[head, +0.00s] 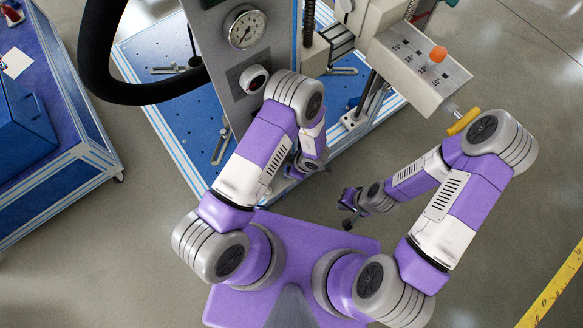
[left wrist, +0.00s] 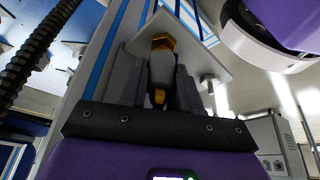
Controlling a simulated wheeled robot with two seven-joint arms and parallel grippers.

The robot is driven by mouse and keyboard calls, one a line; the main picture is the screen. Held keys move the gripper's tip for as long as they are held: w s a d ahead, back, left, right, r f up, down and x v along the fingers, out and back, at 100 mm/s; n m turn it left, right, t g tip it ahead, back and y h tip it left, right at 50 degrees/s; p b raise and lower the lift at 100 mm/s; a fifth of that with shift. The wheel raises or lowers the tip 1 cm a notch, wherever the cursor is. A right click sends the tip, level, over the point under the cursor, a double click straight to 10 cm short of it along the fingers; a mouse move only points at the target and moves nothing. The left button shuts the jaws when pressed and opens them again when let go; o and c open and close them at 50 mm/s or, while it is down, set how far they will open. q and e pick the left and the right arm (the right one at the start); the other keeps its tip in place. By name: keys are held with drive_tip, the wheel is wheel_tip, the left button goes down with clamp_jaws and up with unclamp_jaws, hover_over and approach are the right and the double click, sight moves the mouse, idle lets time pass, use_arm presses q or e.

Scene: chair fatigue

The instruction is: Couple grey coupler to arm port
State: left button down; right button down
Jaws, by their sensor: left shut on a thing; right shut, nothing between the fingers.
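My left gripper (left wrist: 160,72) is shut on the grey coupler (left wrist: 161,61) in the left wrist view. The coupler is a small grey body with amber-yellow parts above and below, upright between the dark fingers. A pale grey plate (left wrist: 200,58) is close behind its upper end; I cannot tell whether they touch. In the head view the left gripper and coupler are mostly hidden by my left arm, low beside the machine. I cannot make out the arm port for certain.
The test machine has a grey panel with a round gauge (head: 243,28), a thick black hose (head: 100,85), and a blue slotted bed (head: 185,110). A sloped panel (head: 420,60) carries an orange knob (head: 438,53). A blue bench (head: 60,160) stands left. Floor is clear right.

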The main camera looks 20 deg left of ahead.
use_arm(q)
drive_tip(key=shift+f, duration=0.45)
drive_tip(key=c, duration=0.7)
unclamp_jaws()
drive_tip(key=shift+r, duration=0.1)
